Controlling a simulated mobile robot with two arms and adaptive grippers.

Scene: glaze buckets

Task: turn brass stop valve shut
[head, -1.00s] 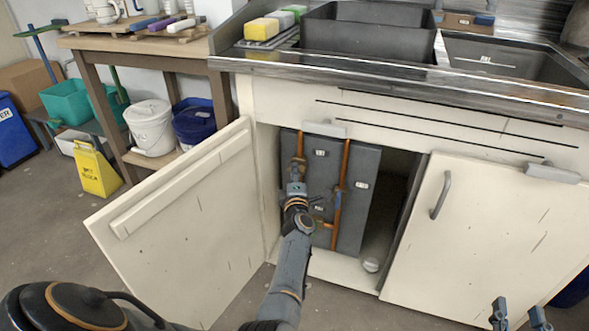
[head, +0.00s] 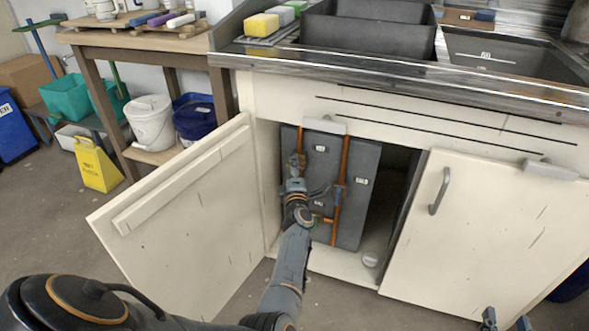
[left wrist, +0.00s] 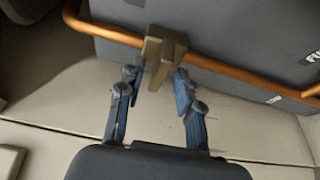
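The brass stop valve (left wrist: 165,46) sits on a copper pipe (left wrist: 230,70) in the left wrist view. Its dull brass handle points down toward my left gripper (left wrist: 158,78). The two fingers are apart, one on each side of the handle's lower end; I cannot tell whether either touches it. In the head view my left gripper (head: 296,170) reaches into the open cabinet at the left copper pipe and mostly hides the valve. My right gripper (head: 506,319) shows only its fingertips, spread and empty, at the bottom right edge.
The open cabinet door (head: 185,215) stands left of my left arm, and the closed door (head: 480,235) is on the right. A second copper pipe (head: 342,165) runs close beside the gripper, in front of a grey panel (head: 362,210). The sink counter (head: 400,80) is above.

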